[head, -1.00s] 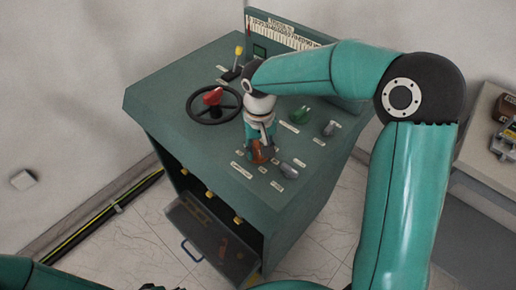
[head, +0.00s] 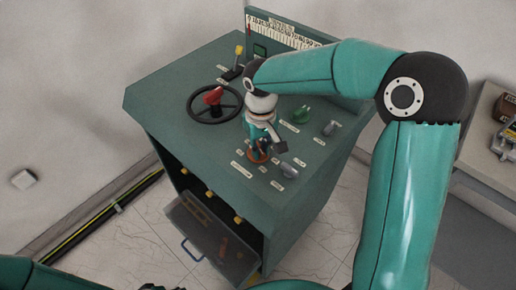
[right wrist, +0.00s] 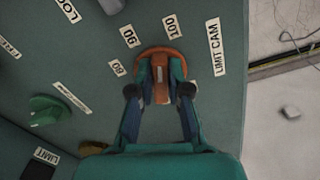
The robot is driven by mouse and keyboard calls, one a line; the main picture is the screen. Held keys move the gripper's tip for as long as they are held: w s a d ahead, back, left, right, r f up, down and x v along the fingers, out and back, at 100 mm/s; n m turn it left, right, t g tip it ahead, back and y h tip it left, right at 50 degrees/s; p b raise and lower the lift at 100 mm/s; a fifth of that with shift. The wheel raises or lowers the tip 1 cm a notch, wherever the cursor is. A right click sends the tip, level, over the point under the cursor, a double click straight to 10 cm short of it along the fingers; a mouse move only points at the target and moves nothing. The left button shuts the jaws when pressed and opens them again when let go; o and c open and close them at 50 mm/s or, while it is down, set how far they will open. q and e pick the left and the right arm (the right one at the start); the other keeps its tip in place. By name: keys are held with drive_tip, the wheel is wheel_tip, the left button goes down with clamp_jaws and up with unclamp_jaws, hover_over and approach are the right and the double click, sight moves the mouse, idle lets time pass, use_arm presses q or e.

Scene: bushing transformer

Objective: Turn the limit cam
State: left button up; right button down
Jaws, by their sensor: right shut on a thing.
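The limit cam is an orange-brown round knob with a raised grip bar (right wrist: 160,62) on the sloping panel top, with the "LIMIT CAM" label beside it in the right wrist view. In the head view its orange base (head: 257,157) shows just under my right gripper (head: 262,148). My right gripper, also in the right wrist view (right wrist: 160,92), points down at the panel. Its two fingers are closed on the grip bar, one on each side. Of my left arm only a teal link and dark parts (head: 155,287) show at the bottom edge; its fingers cannot be made out.
On the green cabinet (head: 180,110) are a black handwheel with a red grip (head: 214,100), a yellow-topped lever (head: 238,55), a green knob (head: 301,115) and grey knobs (head: 331,128). A low front flap (head: 210,235) hangs open. A side table (head: 487,140) stands right.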

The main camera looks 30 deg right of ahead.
drive_tip(key=n, duration=0.4)
drive_tip(key=shift+w+d+n, duration=0.1)
drive_tip(key=shift+d+n, duration=0.1)
drive_tip(key=shift+n, duration=0.1)
drive_tip(key=n, duration=0.3)
drive_tip(key=shift+d+n+p, duration=0.1)
drive_tip(key=shift+n+p, duration=0.25)
drive_tip(key=shift+n, duration=0.05)
drive_tip(key=n, duration=0.4)
drive_tip(key=shift+w+d+r+p, duration=0.1)
drive_tip(key=shift+w+p, duration=0.1)
drive_tip(key=shift+p, duration=0.2)
drive_tip(key=shift+w+n+p, duration=0.15)
drive_tip(key=shift+n+p, duration=0.25)
drive_tip(key=shift+n, duration=1.8)
drive_tip(key=c, duration=1.1)
unclamp_jaws()
